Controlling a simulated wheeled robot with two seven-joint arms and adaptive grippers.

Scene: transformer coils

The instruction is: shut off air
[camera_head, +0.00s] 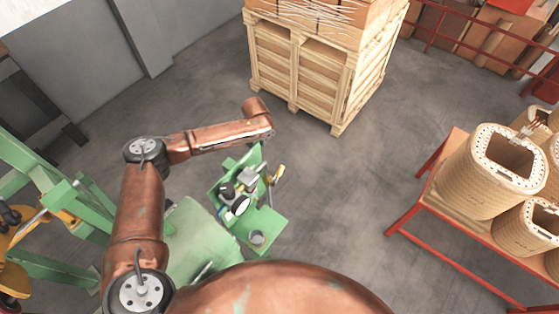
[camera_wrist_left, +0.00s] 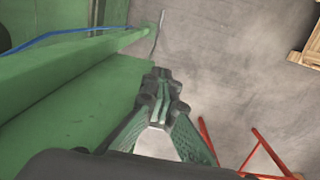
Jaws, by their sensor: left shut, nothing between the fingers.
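A small green panel (camera_head: 268,222) in the middle of the head view carries the air fittings. A round white-faced gauge (camera_head: 240,206) with dark parts beside it sits on it. A grey metal block (camera_head: 250,179) and a yellow-ended fitting (camera_head: 279,172) stand near its upper right. I cannot tell how the valve is set. My left arm's last links reach above the panel; its gripper is not clearly visible there. In the left wrist view my left gripper (camera_wrist_left: 163,88) is shut and empty, over bare floor beside a green beam. The fittings cannot be made out in that view. My right gripper is not in view.
A wooden crate on a pallet (camera_head: 300,70) stands at the top. A red-framed table (camera_head: 428,197) with several ribbed coils (camera_head: 487,175) is at the right. Green machine framing (camera_head: 45,180) lies left, and a green beam (camera_wrist_left: 95,100) runs close to the gripper. Grey floor between is clear.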

